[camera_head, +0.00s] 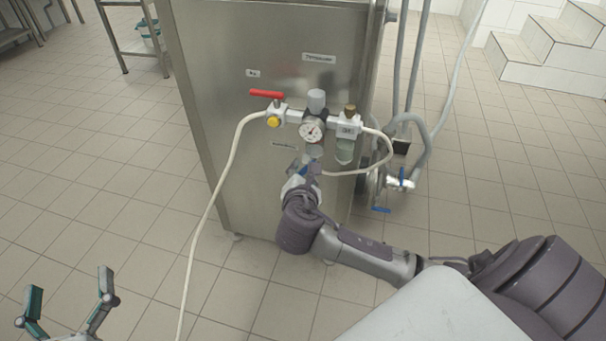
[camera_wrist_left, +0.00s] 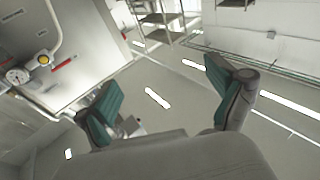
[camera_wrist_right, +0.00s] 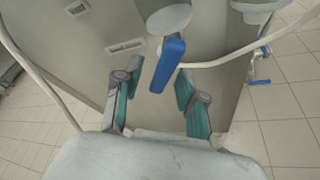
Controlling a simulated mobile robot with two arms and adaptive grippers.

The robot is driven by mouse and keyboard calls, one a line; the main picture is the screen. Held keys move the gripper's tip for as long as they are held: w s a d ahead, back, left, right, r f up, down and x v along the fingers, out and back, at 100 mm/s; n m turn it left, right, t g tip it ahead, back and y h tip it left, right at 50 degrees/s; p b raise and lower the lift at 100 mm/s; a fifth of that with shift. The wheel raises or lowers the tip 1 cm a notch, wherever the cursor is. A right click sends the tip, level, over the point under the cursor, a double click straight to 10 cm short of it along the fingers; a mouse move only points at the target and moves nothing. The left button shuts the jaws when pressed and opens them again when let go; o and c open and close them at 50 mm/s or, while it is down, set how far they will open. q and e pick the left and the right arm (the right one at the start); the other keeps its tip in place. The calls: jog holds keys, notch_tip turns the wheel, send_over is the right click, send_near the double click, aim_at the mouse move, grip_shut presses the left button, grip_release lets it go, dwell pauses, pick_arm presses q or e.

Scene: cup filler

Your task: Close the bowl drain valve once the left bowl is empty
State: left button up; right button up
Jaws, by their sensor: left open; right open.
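A blue lever handle (camera_head: 294,167) is on the front of a steel cabinet, under the pressure gauge. Which valve it works cannot be told. My right gripper (camera_head: 305,178) is at this handle. In the right wrist view the handle (camera_wrist_right: 167,65) shows in the gap between the open fingers (camera_wrist_right: 153,84), with no finger seen closed on it. My left gripper (camera_head: 68,288) is open and empty, low at the left, away from the cabinet; it also shows in the left wrist view (camera_wrist_left: 168,92). No bowl is in view.
A red lever (camera_head: 266,94), a pressure gauge (camera_head: 312,130) and a filter unit (camera_head: 345,135) are on the cabinet (camera_head: 215,60). A pale hose (camera_head: 212,220) hangs in front. Pipes with blue handles (camera_head: 381,210) stand at the cabinet's right.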

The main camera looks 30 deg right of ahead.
jog(key=shift+w+d+f, duration=0.1)
jog(key=shift+w+d, duration=0.1)
jog(key=shift+w, duration=0.05)
pick_arm(q)
jog(key=shift+s+r+t, duration=0.1)
jog(key=shift+r+t, duration=0.2)
jog(key=shift+r, duration=0.15)
pick_arm(e)
grip_shut()
pick_arm(q)
jog(key=shift+f, duration=0.1)
